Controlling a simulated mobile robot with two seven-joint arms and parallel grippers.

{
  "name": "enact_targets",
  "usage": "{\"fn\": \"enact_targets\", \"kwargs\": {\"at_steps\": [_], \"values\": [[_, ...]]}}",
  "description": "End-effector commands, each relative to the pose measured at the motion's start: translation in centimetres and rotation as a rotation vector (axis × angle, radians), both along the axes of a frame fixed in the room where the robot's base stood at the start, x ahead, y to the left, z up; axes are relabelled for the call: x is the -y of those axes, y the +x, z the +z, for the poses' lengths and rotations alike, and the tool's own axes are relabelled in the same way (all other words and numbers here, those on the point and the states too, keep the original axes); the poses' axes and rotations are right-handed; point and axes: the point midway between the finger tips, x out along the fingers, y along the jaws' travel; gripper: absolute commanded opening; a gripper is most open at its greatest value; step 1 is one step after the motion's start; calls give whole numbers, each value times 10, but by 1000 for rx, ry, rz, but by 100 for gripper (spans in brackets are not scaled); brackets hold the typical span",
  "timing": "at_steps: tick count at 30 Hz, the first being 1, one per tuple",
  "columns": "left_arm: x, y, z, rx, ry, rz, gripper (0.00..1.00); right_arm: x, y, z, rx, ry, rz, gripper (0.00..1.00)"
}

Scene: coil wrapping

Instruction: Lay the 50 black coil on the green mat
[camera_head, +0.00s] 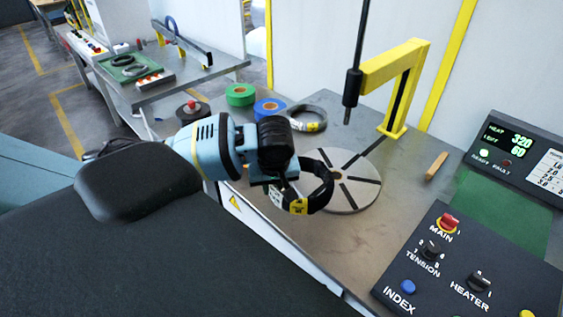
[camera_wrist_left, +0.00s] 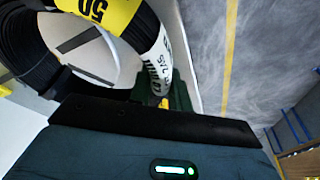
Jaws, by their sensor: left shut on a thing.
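My left gripper (camera_head: 284,190) is shut on a black coil (camera_head: 322,196) with a yellow label. The coil is tilted and appears above the near left part of a grey slotted disc (camera_head: 362,192); I cannot tell whether they touch. In the left wrist view the held coil (camera_wrist_left: 140,22) shows "50" on its yellow tag and a white printed label. Another green surface (camera_head: 500,212) lies at right between the display and the control panel. My right gripper is not in view.
A yellow post (camera_head: 400,85) with a hanging dark rod stands behind the disc. Green tape (camera_head: 240,94), blue tape (camera_head: 268,108), and another labelled coil (camera_head: 306,118) sit at the back. A wooden stick (camera_head: 436,166) lies near the control panel (camera_head: 440,262). A gap separates the tables.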

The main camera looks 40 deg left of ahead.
Motion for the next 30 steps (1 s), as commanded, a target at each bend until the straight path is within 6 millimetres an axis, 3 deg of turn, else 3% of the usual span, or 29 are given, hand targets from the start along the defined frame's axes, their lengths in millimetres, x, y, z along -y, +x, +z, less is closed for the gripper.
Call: {"fn": "enact_targets", "kwargs": {"at_steps": [20,26,30], "values": [[2,-3,5,11,-3,-10,0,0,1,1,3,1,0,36],[27,-3,11,3,-15,-136,0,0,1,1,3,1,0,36],[58,-2,20,-1,-25,-309,0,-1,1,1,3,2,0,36]]}}
